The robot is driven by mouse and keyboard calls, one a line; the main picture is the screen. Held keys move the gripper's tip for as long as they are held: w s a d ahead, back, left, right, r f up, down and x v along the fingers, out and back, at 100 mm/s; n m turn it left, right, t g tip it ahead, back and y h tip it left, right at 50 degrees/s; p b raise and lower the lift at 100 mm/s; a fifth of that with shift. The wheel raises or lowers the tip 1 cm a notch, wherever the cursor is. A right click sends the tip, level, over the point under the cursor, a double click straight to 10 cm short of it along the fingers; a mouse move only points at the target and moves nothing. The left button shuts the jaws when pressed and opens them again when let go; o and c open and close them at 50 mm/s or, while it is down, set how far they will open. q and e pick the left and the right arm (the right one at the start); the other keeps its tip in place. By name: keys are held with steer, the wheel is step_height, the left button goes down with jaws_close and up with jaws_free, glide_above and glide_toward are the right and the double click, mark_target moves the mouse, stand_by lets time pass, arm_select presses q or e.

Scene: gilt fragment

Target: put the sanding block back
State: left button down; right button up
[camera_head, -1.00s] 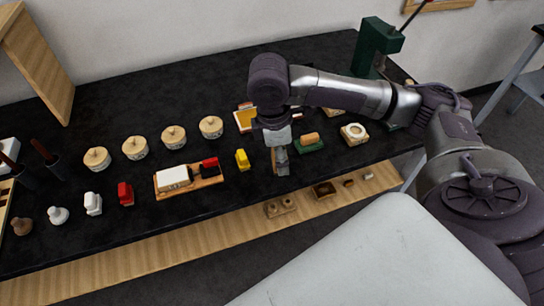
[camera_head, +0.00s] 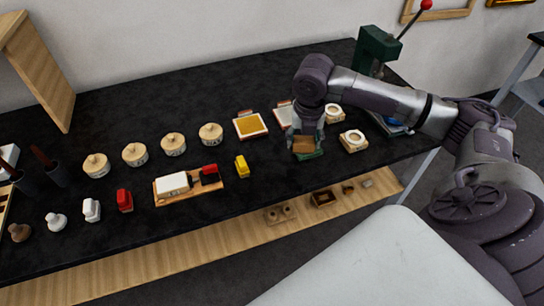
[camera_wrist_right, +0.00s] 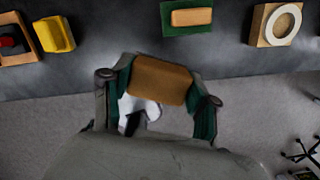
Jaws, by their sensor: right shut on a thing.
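My right gripper (camera_head: 307,138) is shut on a brown block (camera_wrist_right: 160,78), which looks like the sanding block; dark green strips show at both sides of it, between the fingers. In the head view the held block (camera_head: 303,145) hangs low over the right part of the bench. In the right wrist view a green piece with a tan wooden block on top (camera_wrist_right: 190,18) lies on the bench beyond the gripper. In the head view this green piece (camera_head: 314,156) is mostly hidden behind the gripper and held block. My left gripper is out of view.
Square blocks with white rings (camera_head: 353,140) stand close right. A yellow piece (camera_head: 241,166) and a wooden tray (camera_head: 189,197) stand left. A framed yellow panel (camera_head: 250,124) lies behind left. A green press (camera_head: 376,50) stands at the back. Small holders sit along the wooden front strip (camera_head: 222,231).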

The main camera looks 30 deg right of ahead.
steer(key=p, duration=0.1)
glide_above(272, 162)
steer(key=f, duration=0.5)
steer(key=shift+s, duration=0.2)
steer(key=shift+w+a+f, duration=0.1)
steer(key=shift+w+a, duration=0.05)
step_height(272, 162, down, 3)
steer(key=shift+f+p, duration=0.15)
steer(key=shift+p, duration=0.5)
steer(key=shift+f, duration=0.4)
steer(key=o, duration=1.1)
steer(key=shift+f, duration=0.1)
step_height(272, 162, up, 12)
steer(key=s+b, duration=0.1)
steer(key=shift+s+a, duration=0.15)
steer(key=shift+a, duration=0.2)
